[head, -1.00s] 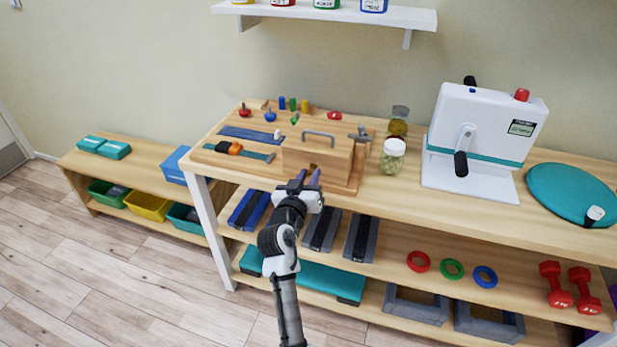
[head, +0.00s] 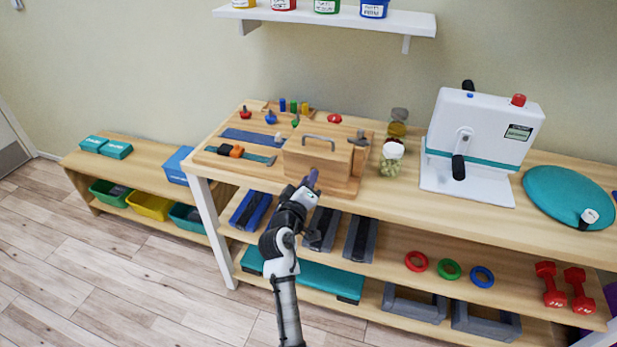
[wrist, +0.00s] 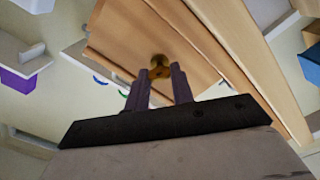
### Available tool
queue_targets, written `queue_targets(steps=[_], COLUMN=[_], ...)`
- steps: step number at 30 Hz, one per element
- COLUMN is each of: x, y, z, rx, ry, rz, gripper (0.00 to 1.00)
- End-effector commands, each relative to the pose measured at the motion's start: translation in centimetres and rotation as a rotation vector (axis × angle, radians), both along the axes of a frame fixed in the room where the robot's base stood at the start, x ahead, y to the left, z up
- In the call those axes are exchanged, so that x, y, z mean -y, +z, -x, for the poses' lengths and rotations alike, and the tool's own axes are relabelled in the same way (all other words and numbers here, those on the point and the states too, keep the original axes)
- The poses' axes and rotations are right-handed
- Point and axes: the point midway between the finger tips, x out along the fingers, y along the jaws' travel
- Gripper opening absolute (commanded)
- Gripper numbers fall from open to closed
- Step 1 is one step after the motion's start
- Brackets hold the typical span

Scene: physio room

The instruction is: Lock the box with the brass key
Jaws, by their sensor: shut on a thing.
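The wooden box (head: 322,155) with a grey handle on its lid stands on the wooden board on the table. My gripper (head: 313,180) is at the lower front of the box. In the wrist view my gripper (wrist: 163,84) has its two dark fingers close together, shut on the brass key (wrist: 160,67). The brass part lies against or just in front of the wooden box face (wrist: 150,40). I cannot tell how deep the key sits in the lock. In the head view my gripper hides the key and lock.
A jar (head: 391,158) stands right of the box, and a white machine (head: 480,140) further right. A lower shelf (head: 385,240) with pads and rings lies under the table.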

Motion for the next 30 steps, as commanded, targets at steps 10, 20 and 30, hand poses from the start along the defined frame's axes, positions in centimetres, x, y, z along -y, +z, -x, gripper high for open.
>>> queue_targets(steps=[10,20,30], x=[-0.10,-0.09,-0.09], y=[0.17,0.08,-0.06], z=[-0.01,-0.03,-0.02], rx=[-0.101,-0.170,-0.200], ry=[0.001,0.001,0.000], rz=[0.305,0.523,0.619], gripper=[0.01,0.01,0.01])
